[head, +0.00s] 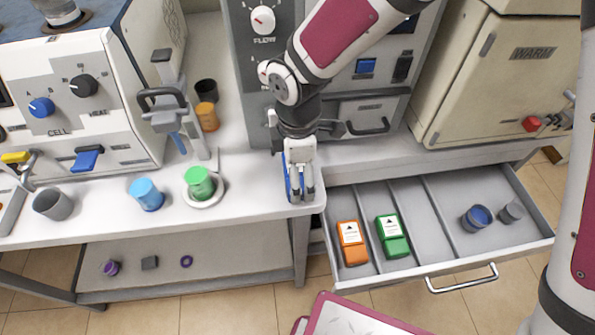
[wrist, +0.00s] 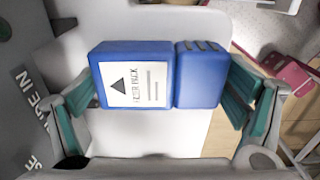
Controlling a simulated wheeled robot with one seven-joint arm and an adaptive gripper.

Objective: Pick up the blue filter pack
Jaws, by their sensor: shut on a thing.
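The blue filter pack (wrist: 135,72) fills the middle of the wrist view, with a white label bearing a black triangle. My gripper (wrist: 160,98) has its teal finger pads at the pack's two ends and is shut on it. In the head view my gripper (head: 300,190) points down at the right end of the white counter, beside the open drawer. Only a blue sliver of the pack (head: 288,186) shows there behind the fingers. I cannot tell whether the pack touches the counter.
The open drawer (head: 405,202) holds an orange pack (head: 351,243), a green pack (head: 392,236) and a blue-topped cup (head: 476,217). A green cup (head: 199,183), a light-blue cup (head: 146,194) and a grey cup (head: 53,204) stand on the counter to the left. Machines line the back.

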